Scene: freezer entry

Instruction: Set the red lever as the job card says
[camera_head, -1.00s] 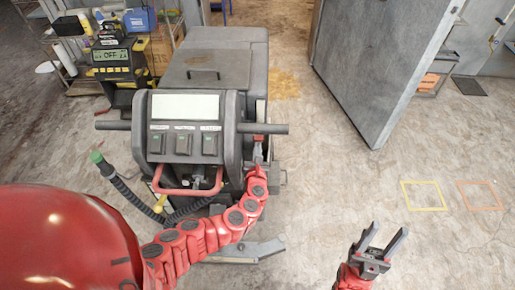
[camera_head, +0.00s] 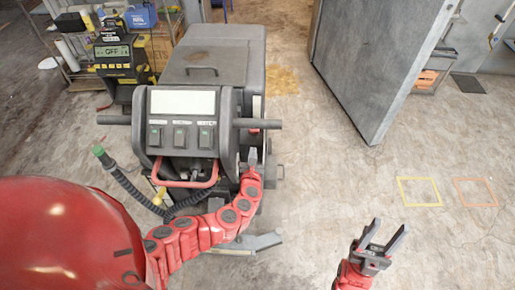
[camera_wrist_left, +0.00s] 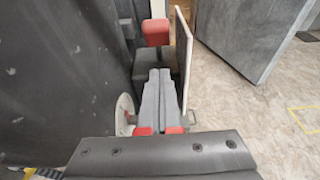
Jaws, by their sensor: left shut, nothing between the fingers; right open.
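A red block-shaped knob (camera_wrist_left: 156,32), which looks like the red lever's handle, stands beside the dark machine body in the left wrist view. In the head view only a small red bit (camera_head: 254,131) of it shows at the machine's right side. My left gripper (camera_head: 253,152) is shut and empty just on the near side of it. In the wrist view its closed fingertips (camera_wrist_left: 160,72) point at the knob with a gap, apart from it. My right gripper (camera_head: 384,238) is open and empty over the floor at lower right. I cannot make out a readable job card.
The machine (camera_head: 210,55) has a blank pale display (camera_head: 183,102), several switches and a red loop handle (camera_head: 187,182). A thin pale panel (camera_wrist_left: 183,55) stands edge-on right of the knob. A grey door (camera_head: 375,60) stands open at right. Floor between is clear.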

